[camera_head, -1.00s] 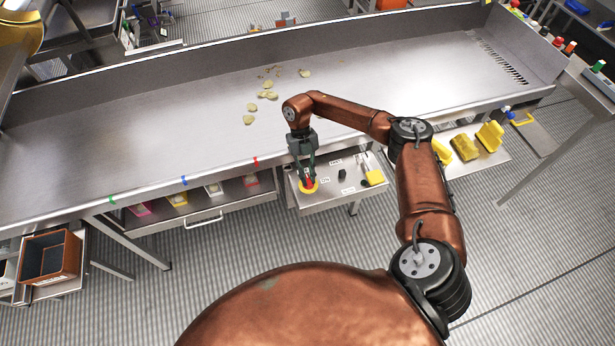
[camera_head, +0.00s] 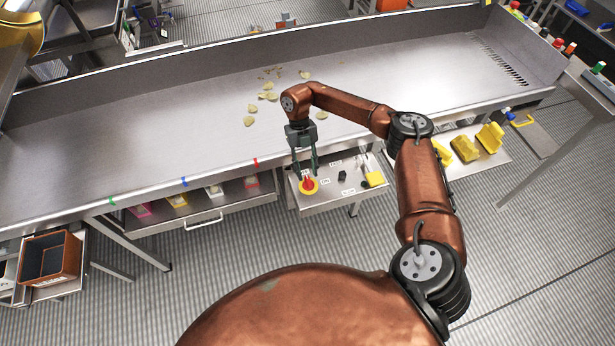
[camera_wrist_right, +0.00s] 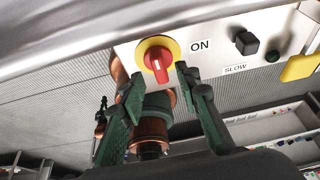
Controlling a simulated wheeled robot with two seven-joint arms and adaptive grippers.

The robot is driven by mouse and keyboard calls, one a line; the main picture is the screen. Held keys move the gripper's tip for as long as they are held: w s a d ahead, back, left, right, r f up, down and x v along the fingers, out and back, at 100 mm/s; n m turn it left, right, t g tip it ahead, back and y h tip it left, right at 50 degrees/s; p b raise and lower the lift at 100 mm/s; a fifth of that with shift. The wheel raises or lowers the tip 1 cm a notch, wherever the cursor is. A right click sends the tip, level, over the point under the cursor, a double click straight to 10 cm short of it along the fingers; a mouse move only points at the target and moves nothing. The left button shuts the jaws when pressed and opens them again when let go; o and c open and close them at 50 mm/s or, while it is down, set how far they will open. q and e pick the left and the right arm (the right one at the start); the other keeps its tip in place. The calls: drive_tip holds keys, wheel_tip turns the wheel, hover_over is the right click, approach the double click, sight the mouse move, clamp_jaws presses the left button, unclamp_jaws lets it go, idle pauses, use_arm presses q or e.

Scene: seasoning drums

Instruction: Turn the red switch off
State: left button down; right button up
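The red switch (camera_head: 308,185) is a red knob on a round yellow base, on the small metal panel (camera_head: 340,200) below the tray's front edge. In the right wrist view the red switch (camera_wrist_right: 157,66) has its handle roughly upright in the picture, with a white mark, and the label "ON" is to its right. My right gripper (camera_head: 306,173) is open and empty, just above the switch. Its fingers (camera_wrist_right: 159,78) spread to either side below the knob and appear apart from it. My left gripper is not in view.
A black knob (camera_wrist_right: 246,43) labelled "SLOW" and a yellow block (camera_head: 374,179) are on the same panel. The long metal tray (camera_head: 200,130) lies just behind, with several chips (camera_head: 268,96) on it. Yellow scoops (camera_head: 465,149) lie on a shelf at right.

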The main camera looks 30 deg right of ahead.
drive_tip(key=v, duration=0.8)
drive_tip(key=shift+w+r, duration=0.2)
drive_tip(key=shift+r, duration=0.1)
drive_tip(key=shift+a, duration=0.15)
